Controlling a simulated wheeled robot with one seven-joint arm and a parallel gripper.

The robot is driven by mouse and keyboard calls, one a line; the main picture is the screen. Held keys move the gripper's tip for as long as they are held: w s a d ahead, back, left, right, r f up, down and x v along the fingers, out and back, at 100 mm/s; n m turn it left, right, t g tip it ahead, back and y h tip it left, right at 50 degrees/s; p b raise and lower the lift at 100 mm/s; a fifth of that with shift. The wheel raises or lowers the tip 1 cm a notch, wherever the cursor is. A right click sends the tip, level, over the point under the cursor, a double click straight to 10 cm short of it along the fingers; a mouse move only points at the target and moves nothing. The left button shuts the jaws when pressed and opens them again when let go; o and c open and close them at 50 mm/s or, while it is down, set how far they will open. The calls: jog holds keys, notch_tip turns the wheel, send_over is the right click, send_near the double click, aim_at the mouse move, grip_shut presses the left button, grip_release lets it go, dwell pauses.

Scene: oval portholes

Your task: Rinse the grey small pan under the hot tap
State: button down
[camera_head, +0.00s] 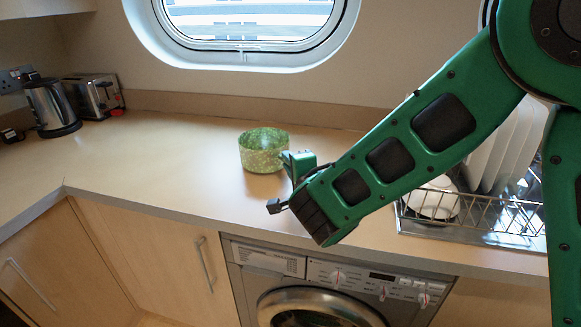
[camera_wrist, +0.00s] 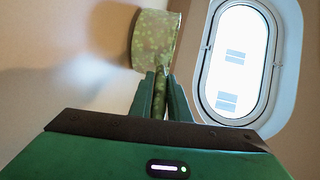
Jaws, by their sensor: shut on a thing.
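A small round pan (camera_head: 262,158) with a speckled green surface, not grey, is upright at the middle of the worktop, open side up. I cannot tell whether its base touches the worktop. My gripper (camera_head: 293,166) is at the pan's right side, partly hidden by my green arm. In the wrist view the pan (camera_wrist: 156,38) is just beyond the fingers. My gripper (camera_wrist: 160,92) is shut on the pan's short speckled handle (camera_wrist: 161,76). No tap shows in either view.
A kettle (camera_head: 52,107) and a toaster (camera_head: 95,95) stand at the back left. A wire dish rack (camera_head: 490,217) with white plates and a bowl (camera_head: 434,203) is at the right. A washing machine (camera_head: 330,285) is below the worktop. The worktop left of the pan is clear.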

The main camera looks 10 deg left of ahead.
jog(key=shift+f, duration=0.5)
jog(key=c, duration=1.7)
grip_release()
jog(key=shift+o, duration=0.2)
jog(key=shift+s, duration=0.1)
jog(key=v, duration=1.1)
jog(key=shift+s, duration=0.35)
jog(key=shift+d, duration=0.2)
